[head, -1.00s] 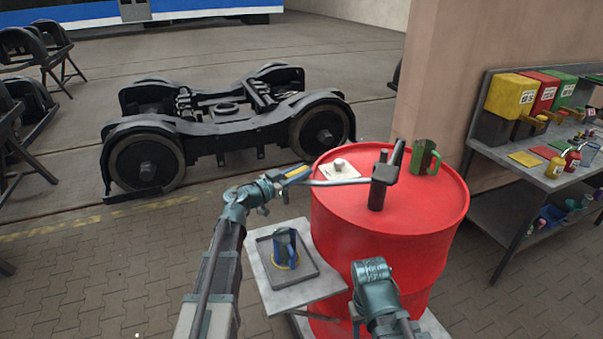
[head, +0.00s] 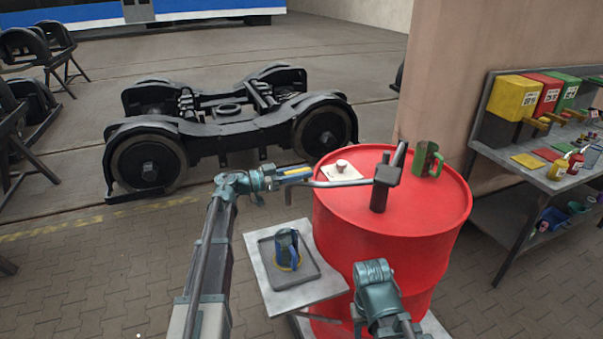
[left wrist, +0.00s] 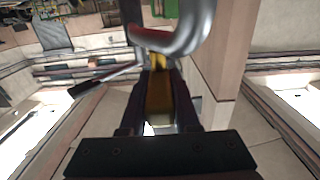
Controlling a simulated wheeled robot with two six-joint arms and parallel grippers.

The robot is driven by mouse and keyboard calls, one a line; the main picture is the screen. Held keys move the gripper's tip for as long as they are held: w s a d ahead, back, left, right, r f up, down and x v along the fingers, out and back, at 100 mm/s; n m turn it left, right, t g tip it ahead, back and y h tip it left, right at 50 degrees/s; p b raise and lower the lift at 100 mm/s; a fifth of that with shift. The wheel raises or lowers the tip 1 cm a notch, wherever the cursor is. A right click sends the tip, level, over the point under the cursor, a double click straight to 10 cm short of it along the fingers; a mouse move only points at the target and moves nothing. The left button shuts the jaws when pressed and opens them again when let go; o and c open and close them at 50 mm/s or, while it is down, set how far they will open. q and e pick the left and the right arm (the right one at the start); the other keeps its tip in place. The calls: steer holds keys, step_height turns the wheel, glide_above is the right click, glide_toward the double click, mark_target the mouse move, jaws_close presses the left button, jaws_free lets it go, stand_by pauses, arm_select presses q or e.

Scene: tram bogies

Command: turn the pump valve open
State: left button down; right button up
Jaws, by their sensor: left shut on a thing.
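The black drum pump (head: 380,188) stands on the red drum (head: 390,245). Its grey spout (head: 340,183) runs left and bends down at its end. My left gripper (head: 297,174) is at this spout end, beyond the drum's left rim. It is shut on the yellow valve handle (left wrist: 158,95), which lies between the dark fingers in the left wrist view. The curved spout (left wrist: 185,38) passes just above it there. The valve body is mostly hidden. My right arm shows in front of the drum, but its gripper is not visible.
A blue jug (head: 287,250) stands in a dark tray (head: 268,270) on a small stand, below and left of the spout. A green jug (head: 426,160) and a white card (head: 350,174) with a pale knob are on the drum. A workbench (head: 525,165) stands right.

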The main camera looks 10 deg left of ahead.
arm_select(q)
steer(key=c, duration=0.6)
jaws_free()
steer(key=shift+c, duration=0.2)
steer(key=v, duration=1.3)
steer(key=shift+a, duration=0.35)
steer(key=shift+s, duration=0.15)
